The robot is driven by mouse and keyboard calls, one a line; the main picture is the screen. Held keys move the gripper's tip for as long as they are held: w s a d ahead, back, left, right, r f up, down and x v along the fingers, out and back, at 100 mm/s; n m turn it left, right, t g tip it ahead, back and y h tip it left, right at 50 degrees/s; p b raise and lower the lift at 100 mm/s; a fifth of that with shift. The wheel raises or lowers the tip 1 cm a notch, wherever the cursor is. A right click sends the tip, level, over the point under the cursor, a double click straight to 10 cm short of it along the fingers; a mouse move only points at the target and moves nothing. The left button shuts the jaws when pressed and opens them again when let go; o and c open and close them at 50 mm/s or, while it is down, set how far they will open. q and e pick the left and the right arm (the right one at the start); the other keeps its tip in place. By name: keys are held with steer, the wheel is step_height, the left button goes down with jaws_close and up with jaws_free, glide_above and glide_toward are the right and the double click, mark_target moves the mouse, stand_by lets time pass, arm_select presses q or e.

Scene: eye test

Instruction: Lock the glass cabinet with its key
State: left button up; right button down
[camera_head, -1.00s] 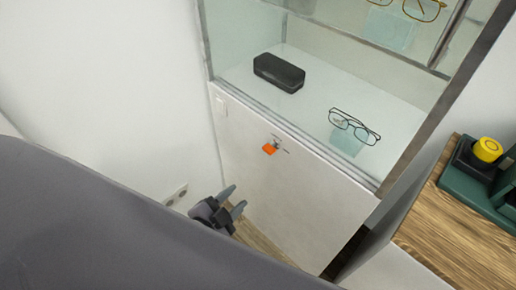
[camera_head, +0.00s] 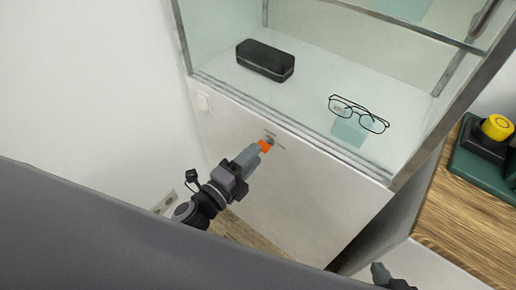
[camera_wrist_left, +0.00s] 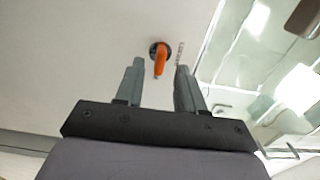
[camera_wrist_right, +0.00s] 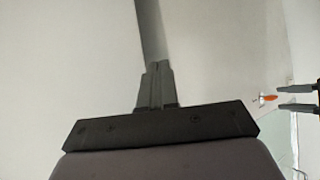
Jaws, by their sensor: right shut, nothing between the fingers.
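The glass cabinet (camera_head: 300,205) has a white lower front panel with glass above. An orange-headed key (camera_head: 264,146) sits at the lock (camera_head: 270,138) near the panel's top edge; the key also shows in the left wrist view (camera_wrist_left: 160,61) and the right wrist view (camera_wrist_right: 267,98). My left gripper (camera_head: 257,152) is at the key. In the left wrist view its fingers (camera_wrist_left: 160,68) are open, one on each side of the orange head, with gaps visible. My right gripper (camera_head: 380,270) is shut and empty at the bottom right, away from the key; its closed fingers (camera_wrist_right: 156,68) show in its wrist view.
A black glasses case (camera_head: 265,60) and a pair of glasses (camera_head: 358,114) lie on the shelf behind the glass. To the right, a wooden top (camera_head: 455,215) bears a dark green device with a yellow knob (camera_head: 497,127). A white wall (camera_head: 90,90) stands close on the left.

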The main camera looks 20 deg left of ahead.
mark_target(264, 145)
arm_select(q)
steer(key=shift+x, duration=1.6)
jaws_close()
